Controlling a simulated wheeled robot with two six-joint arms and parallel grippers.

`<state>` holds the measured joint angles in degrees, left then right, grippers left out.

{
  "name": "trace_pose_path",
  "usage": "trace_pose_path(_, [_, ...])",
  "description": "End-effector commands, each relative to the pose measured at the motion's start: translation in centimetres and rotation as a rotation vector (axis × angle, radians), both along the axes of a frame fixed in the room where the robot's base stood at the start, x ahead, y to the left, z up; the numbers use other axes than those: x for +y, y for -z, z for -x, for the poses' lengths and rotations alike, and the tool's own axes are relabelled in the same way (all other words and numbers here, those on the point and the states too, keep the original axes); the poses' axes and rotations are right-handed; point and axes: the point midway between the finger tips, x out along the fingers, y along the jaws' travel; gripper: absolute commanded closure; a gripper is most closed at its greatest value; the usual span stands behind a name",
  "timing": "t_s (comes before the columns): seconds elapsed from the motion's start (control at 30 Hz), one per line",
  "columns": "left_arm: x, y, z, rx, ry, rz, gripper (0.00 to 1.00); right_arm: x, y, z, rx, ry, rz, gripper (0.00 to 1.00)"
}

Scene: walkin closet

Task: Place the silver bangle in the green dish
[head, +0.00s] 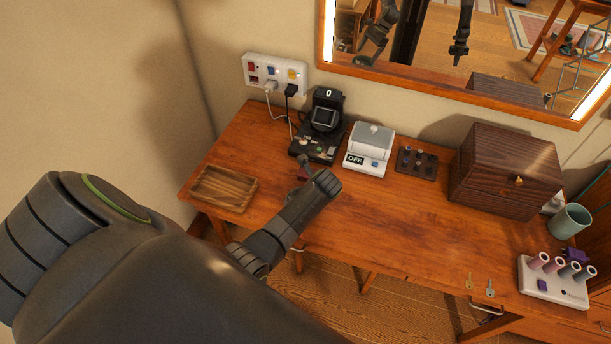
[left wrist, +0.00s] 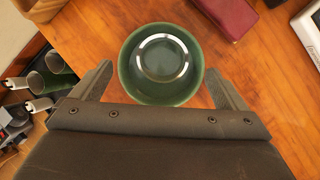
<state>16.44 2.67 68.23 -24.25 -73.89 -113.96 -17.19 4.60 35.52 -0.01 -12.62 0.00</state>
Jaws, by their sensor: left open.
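The green dish (left wrist: 136,89) is round and stands on the wooden table in the left wrist view. The silver bangle (left wrist: 162,38) shows as a bright ring inside the dish's rim, seemingly lying on its bottom. My left gripper (left wrist: 160,72) is open, its two fingers apart on the left and right of the dish. Nothing shows held between them. In the head view my left arm reaches over the table, its hand (head: 308,170) partly hidden, and it hides the dish and bangle. My right gripper is not directly in view.
A dark red case (left wrist: 225,14) lies just beyond the dish. A wooden tray (head: 223,189) is at left; a black watch stand (head: 318,143), a white device (head: 369,150) and a brown box (head: 506,170) stand along the back. The table's front middle is clear.

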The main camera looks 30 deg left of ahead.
Motion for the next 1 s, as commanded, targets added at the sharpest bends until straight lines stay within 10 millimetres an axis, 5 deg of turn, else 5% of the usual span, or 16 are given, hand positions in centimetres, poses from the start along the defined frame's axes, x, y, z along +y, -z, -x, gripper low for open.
trace_pose_path(0.37, [0.0, -5.0, 0.0, 0.000, 0.000, 0.000, 0.05, 0.0, -6.0, 0.0, 0.000, 0.000, 0.000, 1.00])
trace_pose_path(0.57, [0.0, -6.6, 0.0, -0.003, -0.001, 0.001, 0.05, 0.0, -5.9, 0.1, 0.001, 0.000, 0.000, 1.00])
trace_pose_path(1.0, [0.0, -6.6, 0.0, 0.000, -0.001, 0.000, 0.05, 0.0, -5.8, 0.1, 0.001, 0.000, 0.000, 1.00])
